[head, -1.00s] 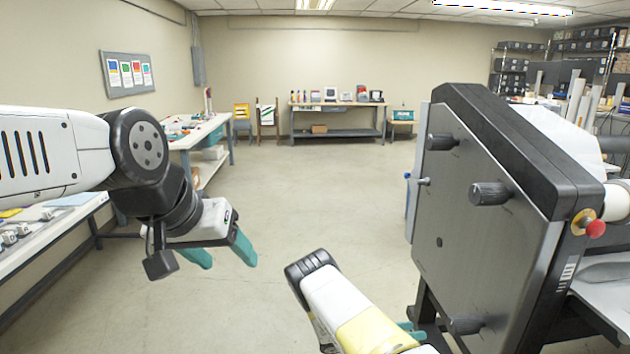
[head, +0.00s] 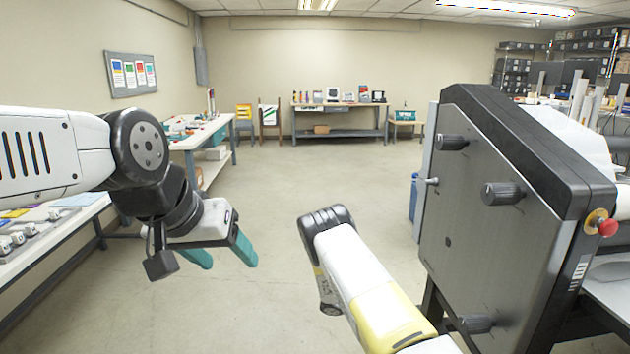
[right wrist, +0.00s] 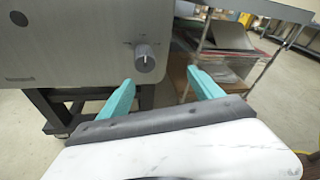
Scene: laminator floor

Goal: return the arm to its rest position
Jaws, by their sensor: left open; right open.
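My left gripper (head: 222,253) hangs at the left of the head view, its two teal fingers apart and nothing between them. My right arm (head: 365,280) comes in from the bottom of the head view, beside the laminator; its gripper fingers are hidden there. In the right wrist view my right gripper (right wrist: 160,95) is open and empty, its teal fingers spread, with floor and a cart beyond. The laminator (head: 500,215) shows its grey side panel with black knobs at the right; the panel and one knob also show in the right wrist view (right wrist: 80,50).
A red emergency button (head: 606,227) sits on the laminator's edge. A side table (head: 35,245) with small parts stands at the left, under my left arm. A cart shelf (right wrist: 225,65) is beyond my right gripper. The middle floor (head: 300,180) is clear.

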